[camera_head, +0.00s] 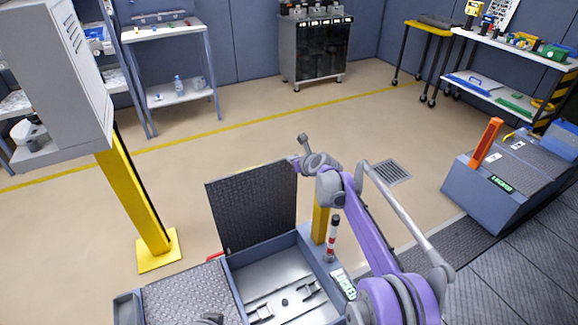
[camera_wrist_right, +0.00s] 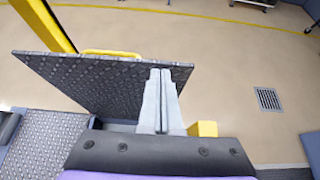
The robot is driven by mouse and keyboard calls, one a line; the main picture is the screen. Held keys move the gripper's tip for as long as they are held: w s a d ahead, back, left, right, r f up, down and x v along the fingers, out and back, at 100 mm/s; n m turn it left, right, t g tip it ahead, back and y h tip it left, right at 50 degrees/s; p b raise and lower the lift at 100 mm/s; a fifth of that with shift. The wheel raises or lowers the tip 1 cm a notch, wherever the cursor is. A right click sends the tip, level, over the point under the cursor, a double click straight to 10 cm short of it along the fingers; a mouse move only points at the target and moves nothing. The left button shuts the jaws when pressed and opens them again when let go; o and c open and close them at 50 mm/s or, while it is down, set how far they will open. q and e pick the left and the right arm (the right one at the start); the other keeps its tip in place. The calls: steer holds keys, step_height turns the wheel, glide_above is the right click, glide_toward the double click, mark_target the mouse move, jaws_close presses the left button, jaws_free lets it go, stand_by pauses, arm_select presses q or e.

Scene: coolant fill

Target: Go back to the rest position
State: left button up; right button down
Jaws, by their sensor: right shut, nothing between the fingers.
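My right arm is purple and grey and reaches in from the lower right in the head view. Its gripper (camera_head: 304,146) is raised near the top right corner of the open hatch lid (camera_head: 250,208). In the right wrist view the two grey fingers (camera_wrist_right: 160,100) are pressed together with nothing between them. The dark patterned lid also shows there (camera_wrist_right: 95,85), behind the fingers, with a yellow handle on its top edge. I cannot tell whether the fingers touch the lid. My left gripper is not in view.
The lid stands upright over an open grey bay (camera_head: 268,278). A red, white and black striped post (camera_head: 333,238) stands beside the bay. A yellow column (camera_head: 137,205) carries a grey cabinet (camera_head: 62,75) at left. A grey unit (camera_head: 512,175) stands at right. The middle floor is clear.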

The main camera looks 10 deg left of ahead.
steer(key=s+d+r+n+g+h+p, duration=0.1)
steer(key=s+d+r+n+p, duration=0.2)
steer(key=s+d+r+n, duration=0.6)
steer(key=s+d+r+n+g+h+p, duration=0.1)
steer(key=s+d+r+n+h+p, duration=0.3)
steer(key=s, duration=0.9)
steer(key=s+d+f+n+g+p, duration=0.1)
steer(key=s+d+n, duration=0.3)
steer(key=s, duration=0.5)
steer(key=s+d+f+n+h+p, duration=0.1)
steer(key=s+d+f+n, duration=0.2)
steer(key=s, duration=0.7)
steer(key=s+d+f+n+g+p, duration=0.1)
steer(key=s+d+f+n, duration=0.1)
steer(key=s+d+n, duration=0.5)
steer(key=s+n, duration=0.2)
steer(key=s, duration=0.1)
steer(key=shift+s+d+g+h+p, duration=0.15)
steer(key=shift+d+g+h+p, duration=0.15)
steer(key=shift+h+p, duration=0.1)
steer(key=shift+a, duration=0.15)
